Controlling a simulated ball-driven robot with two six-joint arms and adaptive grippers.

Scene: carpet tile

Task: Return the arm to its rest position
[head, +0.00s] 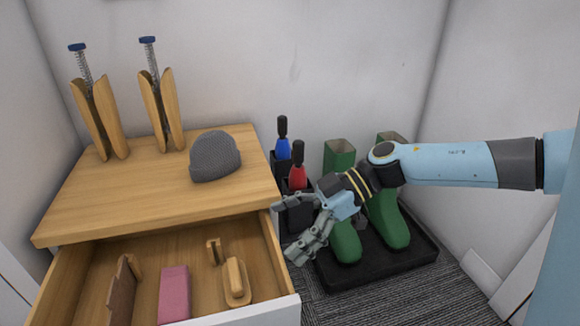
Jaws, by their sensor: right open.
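My right arm comes in from the right in the head view. Its gripper (291,228) is open and empty, with its fingers pointing left beside the right side of the open drawer (269,252). The gripper and wrist are in front of a pair of green boots (346,240) and hide part of them. My left gripper does not show.
A wooden cabinet top (120,205) holds a grey knit hat (214,157) and two wooden shoe trees (160,112). The drawer holds a pink block (174,293) and brushes (235,280). Blue (283,147) and red (298,176) bottles stand behind the gripper. The boots stand on a black tray (385,268).

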